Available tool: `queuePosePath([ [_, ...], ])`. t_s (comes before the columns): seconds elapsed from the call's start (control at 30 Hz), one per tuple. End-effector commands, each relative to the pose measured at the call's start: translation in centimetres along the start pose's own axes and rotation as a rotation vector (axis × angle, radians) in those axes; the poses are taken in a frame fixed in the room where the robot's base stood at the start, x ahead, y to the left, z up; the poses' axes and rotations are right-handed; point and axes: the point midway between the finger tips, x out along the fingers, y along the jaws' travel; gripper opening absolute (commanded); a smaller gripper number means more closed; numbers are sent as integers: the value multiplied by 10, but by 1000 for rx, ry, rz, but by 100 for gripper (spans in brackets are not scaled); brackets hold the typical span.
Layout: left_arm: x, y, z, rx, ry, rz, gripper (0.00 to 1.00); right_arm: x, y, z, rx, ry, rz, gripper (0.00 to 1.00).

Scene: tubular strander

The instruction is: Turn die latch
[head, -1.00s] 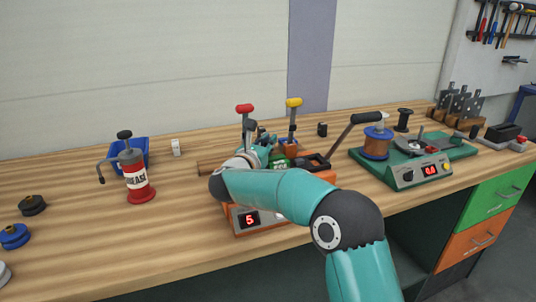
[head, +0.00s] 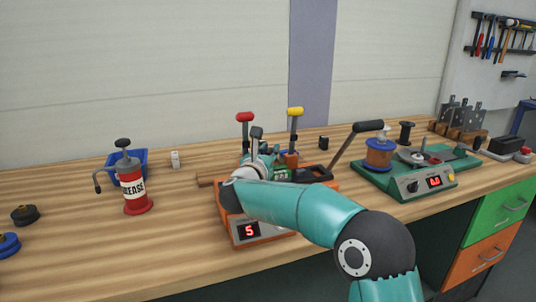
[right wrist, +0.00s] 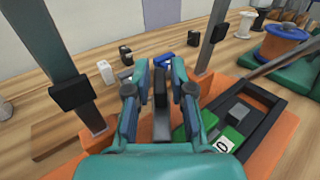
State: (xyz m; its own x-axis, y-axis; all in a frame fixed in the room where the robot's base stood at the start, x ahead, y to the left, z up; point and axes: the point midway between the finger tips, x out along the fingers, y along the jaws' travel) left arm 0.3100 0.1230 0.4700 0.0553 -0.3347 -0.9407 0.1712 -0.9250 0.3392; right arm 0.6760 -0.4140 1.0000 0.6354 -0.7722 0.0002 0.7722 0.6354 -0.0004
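The orange machine (head: 232,222) with a red "5" display stands mid-bench. A dark grey upright lever (right wrist: 160,92), apparently the die latch, stands between my right gripper's fingers in the right wrist view. Its dark top (head: 256,133) shows above the gripper in the head view. My right gripper (right wrist: 160,72) is open, with a teal finger on each side of the lever and visible gaps. In the head view my right gripper (head: 258,153) is over the machine, and my arm hides part of the machine. My left gripper is not in view.
Red-knobbed (head: 244,117) and yellow-knobbed (head: 295,112) levers rise close around the gripper. A black-handled lever (head: 368,127) slants up at the right. A green machine (head: 400,188) stands further right.

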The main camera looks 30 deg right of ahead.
Motion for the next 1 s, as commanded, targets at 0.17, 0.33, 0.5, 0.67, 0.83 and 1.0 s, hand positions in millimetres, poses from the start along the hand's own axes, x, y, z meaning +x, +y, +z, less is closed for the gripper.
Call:
queuePosePath([
  [0.17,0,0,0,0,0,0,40,-12,1,0,0,1,3,23],
  [0.33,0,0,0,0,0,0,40,-41,2,0,0,0,5,23],
  [0.5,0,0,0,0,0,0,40,-76,1,0,0,0,5,23],
  [0.67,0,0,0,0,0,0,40,-103,1,0,0,-1,3,23],
  [0.83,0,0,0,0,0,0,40,-117,0,-1,0,0,1,23],
  [1.0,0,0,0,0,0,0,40,-120,0,-1,0,0,0,23],
])
